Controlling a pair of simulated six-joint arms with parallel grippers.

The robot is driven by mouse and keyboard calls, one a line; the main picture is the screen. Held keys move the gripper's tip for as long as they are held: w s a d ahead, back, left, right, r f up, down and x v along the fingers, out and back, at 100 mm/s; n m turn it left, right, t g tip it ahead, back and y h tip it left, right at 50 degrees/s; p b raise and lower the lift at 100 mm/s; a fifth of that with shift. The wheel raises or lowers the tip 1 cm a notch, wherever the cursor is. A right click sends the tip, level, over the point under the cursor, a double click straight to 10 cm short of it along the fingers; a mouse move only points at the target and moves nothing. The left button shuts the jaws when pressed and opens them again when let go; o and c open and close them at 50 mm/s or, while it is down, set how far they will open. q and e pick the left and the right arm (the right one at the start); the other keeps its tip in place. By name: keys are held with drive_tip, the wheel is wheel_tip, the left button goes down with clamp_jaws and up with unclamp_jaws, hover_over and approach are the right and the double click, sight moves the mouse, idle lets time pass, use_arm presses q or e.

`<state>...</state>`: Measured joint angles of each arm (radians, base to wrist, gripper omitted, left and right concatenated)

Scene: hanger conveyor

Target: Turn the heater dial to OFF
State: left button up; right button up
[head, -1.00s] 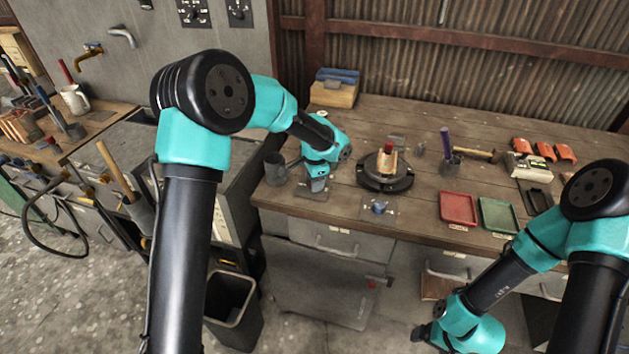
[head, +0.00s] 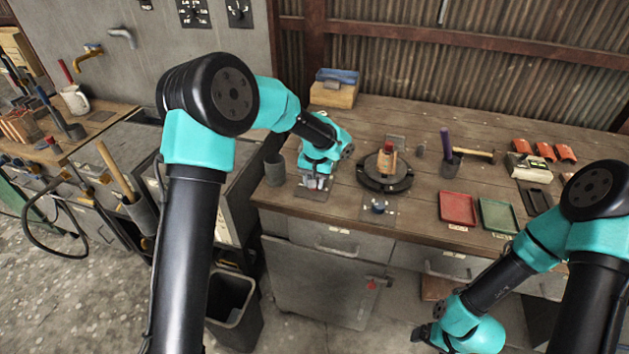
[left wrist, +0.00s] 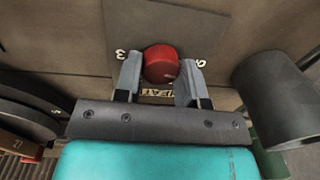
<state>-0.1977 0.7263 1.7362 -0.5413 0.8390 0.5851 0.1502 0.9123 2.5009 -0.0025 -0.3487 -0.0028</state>
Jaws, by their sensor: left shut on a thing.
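The heater dial (left wrist: 161,63) is a red round knob on a dark plate (left wrist: 197,28) in the left wrist view. The plate bears white numerals, one on each side of the dial, and a partly covered HEAT label (left wrist: 160,92) below it. My left gripper (left wrist: 159,70) has one finger on each side of the dial and is shut on it. In the head view my left gripper (head: 315,186) points down over the plate at the bench's left front and hides the dial. My right gripper (head: 422,333) hangs in front of the bench, away from the dial; its jaws are unclear.
A grey cup (head: 274,169) stands close left of my left gripper. To its right are a round black turntable (head: 385,183) and a plate with a small blue knob (head: 378,207). Red (head: 458,208) and green (head: 498,214) trays lie farther right.

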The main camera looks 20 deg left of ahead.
use_arm(q)
drive_tip(key=shift+n, duration=1.2)
drive_tip(key=o, duration=0.9)
drive_tip(key=shift+o, duration=0.2)
wheel_tip(320, 180, up, 18)
drive_tip(key=shift+d+f, duration=0.25)
drive_tip(key=shift+d, duration=0.15)
drive_tip(key=shift+w, duration=0.1)
